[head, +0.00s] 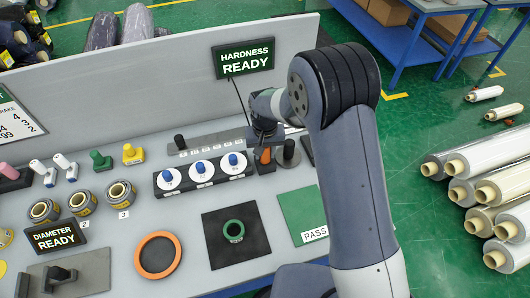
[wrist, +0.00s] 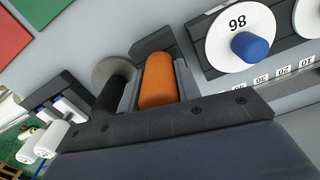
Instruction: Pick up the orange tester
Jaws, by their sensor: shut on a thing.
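The orange tester (head: 265,156) is at the back right of the bench, just below my gripper (head: 264,138) in the head view. In the wrist view the orange tester (wrist: 157,82) is an upright-looking orange cylinder between the two grey fingers of my gripper (wrist: 158,92). The fingers are shut on it, one on each side. A dark block (wrist: 153,41) lies just beyond its far end. I cannot tell whether the tester touches the block or the bench. My arm hides part of the bench around it in the head view.
A dark post on a round grey base (head: 288,153) stands close to the right of the tester. A rack with white discs and blue knobs (head: 201,173) is close on the left. The panel with the HARDNESS READY sign (head: 245,58) rises behind. A green PASS mat (head: 302,213) lies in front.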

